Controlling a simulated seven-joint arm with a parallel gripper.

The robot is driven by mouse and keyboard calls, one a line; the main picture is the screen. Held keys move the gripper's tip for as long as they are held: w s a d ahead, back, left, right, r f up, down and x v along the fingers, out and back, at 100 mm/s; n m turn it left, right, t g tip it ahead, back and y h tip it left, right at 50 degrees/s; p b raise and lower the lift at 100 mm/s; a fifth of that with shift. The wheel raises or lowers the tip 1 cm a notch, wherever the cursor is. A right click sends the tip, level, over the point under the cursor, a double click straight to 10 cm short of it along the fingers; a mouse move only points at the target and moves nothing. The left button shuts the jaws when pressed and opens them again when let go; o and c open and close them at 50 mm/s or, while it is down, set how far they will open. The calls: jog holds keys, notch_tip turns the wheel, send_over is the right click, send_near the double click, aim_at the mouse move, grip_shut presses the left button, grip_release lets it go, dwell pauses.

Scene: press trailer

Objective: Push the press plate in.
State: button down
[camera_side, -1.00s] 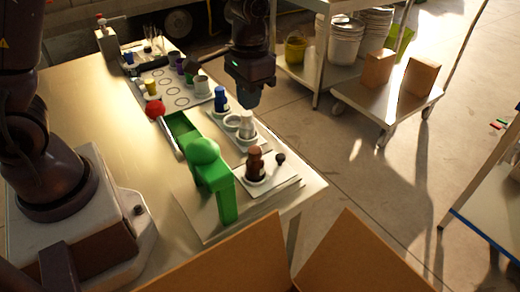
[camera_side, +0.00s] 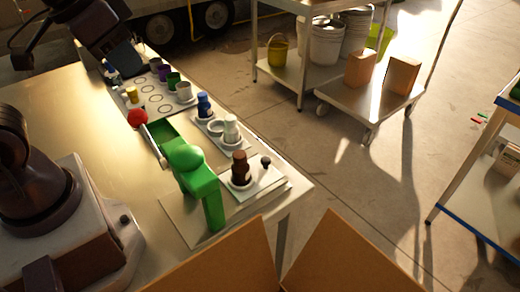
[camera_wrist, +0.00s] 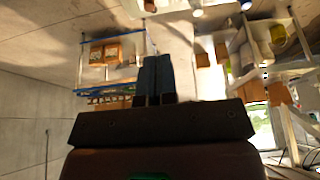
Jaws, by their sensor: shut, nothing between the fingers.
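The green press (camera_side: 206,193) stands on a plate near the front corner of the metal table, with a rounded green top. A green channel-like part (camera_side: 163,132) runs back from it, and a metal lever with a red ball (camera_side: 138,118) lies along its left side. I cannot tell clearly which part is the press plate. My gripper (camera_side: 130,66) is at the upper left, above the table's far end and well apart from the press. In the wrist view my gripper's fingers (camera_wrist: 157,72) are together and empty, and the press does not show.
A white board (camera_side: 160,97) with cups and ring marks lies behind the press. Blue (camera_side: 203,104), white (camera_side: 231,128) and brown (camera_side: 240,168) bottle-like pieces stand along the right edge. Cardboard flaps (camera_side: 225,262) are in front.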

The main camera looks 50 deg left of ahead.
jog(key=w+d+f+g, duration=0.1)
jog(key=w+f+g, duration=0.15)
jog(key=w, duration=0.75)
jog(key=m+g, duration=0.1)
jog(key=g, duration=0.3)
send_over(270, 166)
notch_tip(270, 166, down, 10)
jog(key=w+d+f+g, duration=0.2)
jog(key=w+f, duration=0.5)
jog(key=w, duration=0.2)
jog(key=shift+m+y, duration=0.3)
jog(key=shift+m, duration=0.1)
jog(key=x, duration=0.3)
jog(key=s+x, duration=0.1)
jog(key=x, duration=0.3)
jog(key=a+x, duration=0.1)
jog(key=x, duration=0.2)
jog(key=shift+s, duration=0.5)
jog(key=shift+s+a+f, duration=0.15)
jog(key=shift+s, duration=0.85)
